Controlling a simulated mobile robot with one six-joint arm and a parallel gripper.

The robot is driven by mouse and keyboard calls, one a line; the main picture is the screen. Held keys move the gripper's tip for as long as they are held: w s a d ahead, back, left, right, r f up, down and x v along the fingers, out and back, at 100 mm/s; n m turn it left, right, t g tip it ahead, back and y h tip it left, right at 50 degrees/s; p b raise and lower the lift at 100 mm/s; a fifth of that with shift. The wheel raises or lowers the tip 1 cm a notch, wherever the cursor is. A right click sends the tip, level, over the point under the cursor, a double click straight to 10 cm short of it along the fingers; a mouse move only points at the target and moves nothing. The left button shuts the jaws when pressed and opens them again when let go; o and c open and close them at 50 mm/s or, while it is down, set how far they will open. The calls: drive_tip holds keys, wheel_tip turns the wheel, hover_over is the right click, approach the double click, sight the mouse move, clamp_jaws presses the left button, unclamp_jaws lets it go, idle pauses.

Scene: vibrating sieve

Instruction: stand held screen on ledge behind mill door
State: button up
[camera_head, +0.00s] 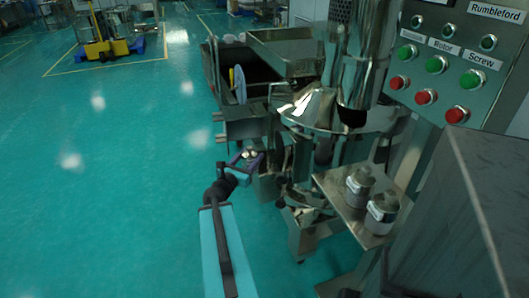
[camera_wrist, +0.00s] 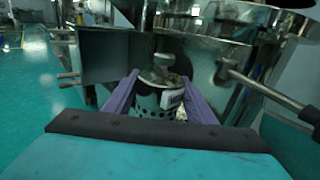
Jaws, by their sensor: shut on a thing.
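My gripper (camera_head: 247,160) is in front of the mill's lower body in the head view. In the wrist view its two purple fingers (camera_wrist: 160,82) are shut on the screen (camera_wrist: 150,111), a small metal cylinder wall with round holes. A pale label shows beside its right side. The screen is small and hard to make out in the head view. A square metal box-like part, perhaps the mill door (camera_wrist: 103,55), stands left of the fingers; it also shows in the head view (camera_head: 247,122). A round metal knob lies just beyond the fingertips. I cannot make out the ledge.
A metal shelf (camera_head: 335,190) at the right bears two labelled canisters (camera_head: 358,184). A control panel (camera_head: 452,58) with green and red buttons is at upper right. A metal bar (camera_wrist: 265,90) juts out at right in the wrist view. Green floor at left is open.

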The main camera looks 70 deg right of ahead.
sight(254, 152)
drive_tip(key=shift+d+f+b, duration=0.2)
drive_tip(key=shift+d+b, duration=0.3)
drive_tip(key=shift+b, duration=0.2)
drive_tip(key=shift+d+b, duration=0.2)
drive_tip(key=shift+b, duration=0.5)
drive_tip(key=b, duration=0.2)
drive_tip(key=shift+s+d+f+b, duration=0.1)
drive_tip(key=shift+d+b, duration=0.3)
drive_tip(key=d+b, duration=0.1)
drive_tip(key=b, duration=0.5)
drive_tip(key=shift+d, duration=0.15)
drive_tip(key=d+b, duration=0.1)
drive_tip(key=d, duration=0.9)
drive_tip(key=shift+s+d+f+b, duration=0.3)
drive_tip(key=shift+s+d+b, duration=0.05)
drive_tip(key=shift+s, duration=0.05)
drive_tip(key=shift+f+b, duration=0.95)
drive_tip(key=shift+f, duration=0.85)
drive_tip(key=shift+f, duration=0.1)
